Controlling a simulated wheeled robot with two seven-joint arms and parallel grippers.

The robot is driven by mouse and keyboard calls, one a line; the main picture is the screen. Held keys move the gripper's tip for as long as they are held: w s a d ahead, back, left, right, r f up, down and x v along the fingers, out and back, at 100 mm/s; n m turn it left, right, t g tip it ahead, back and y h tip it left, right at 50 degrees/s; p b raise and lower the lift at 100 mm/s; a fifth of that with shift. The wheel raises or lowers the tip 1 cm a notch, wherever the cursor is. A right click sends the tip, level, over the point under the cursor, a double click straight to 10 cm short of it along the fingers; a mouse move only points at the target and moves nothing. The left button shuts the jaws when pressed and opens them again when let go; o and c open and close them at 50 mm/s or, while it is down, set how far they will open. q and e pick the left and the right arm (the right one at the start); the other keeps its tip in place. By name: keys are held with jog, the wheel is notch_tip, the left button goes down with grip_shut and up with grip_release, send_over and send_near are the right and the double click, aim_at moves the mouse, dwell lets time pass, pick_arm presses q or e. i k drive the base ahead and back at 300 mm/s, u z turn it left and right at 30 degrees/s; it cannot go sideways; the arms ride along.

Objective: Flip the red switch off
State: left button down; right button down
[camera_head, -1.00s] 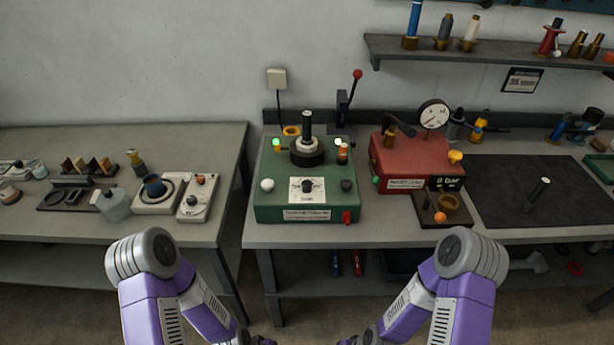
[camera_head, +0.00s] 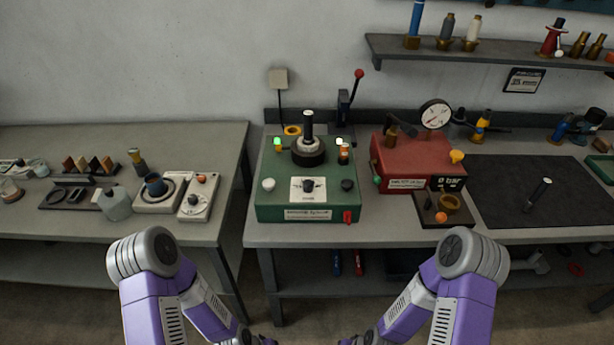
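A small red switch (camera_head: 348,217) sits at the lower right of the front face of the green box (camera_head: 265,211), which stands on the right-hand bench. Its exact on or off position is too small to tell. The box also carries a black knob on a white plate (camera_head: 308,190), a black post on its top (camera_head: 308,125) and a lit green lamp (camera_head: 277,142). My two arms come in at the bottom, below the bench's front edge. Both grippers are mostly cut off by the bottom edge, so their fingers do not show.
A red box with a round gauge (camera_head: 435,114) stands right of the green box, with a brown block (camera_head: 430,216) in front. A dark mat (camera_head: 500,200) lies further right. The left bench (camera_head: 70,140) holds small devices and a bottle. A gap separates the benches.

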aim_at(347, 214)
jog(key=u, duration=0.25)
jog(key=k, duration=0.65)
jog(key=u, duration=0.6)
jog(key=k, duration=0.7)
jog(key=z, duration=0.35)
jog(key=i, duration=0.7)
jog(key=z, duration=0.5)
jog(key=i, duration=0.95)
jog(key=u, duration=0.4)
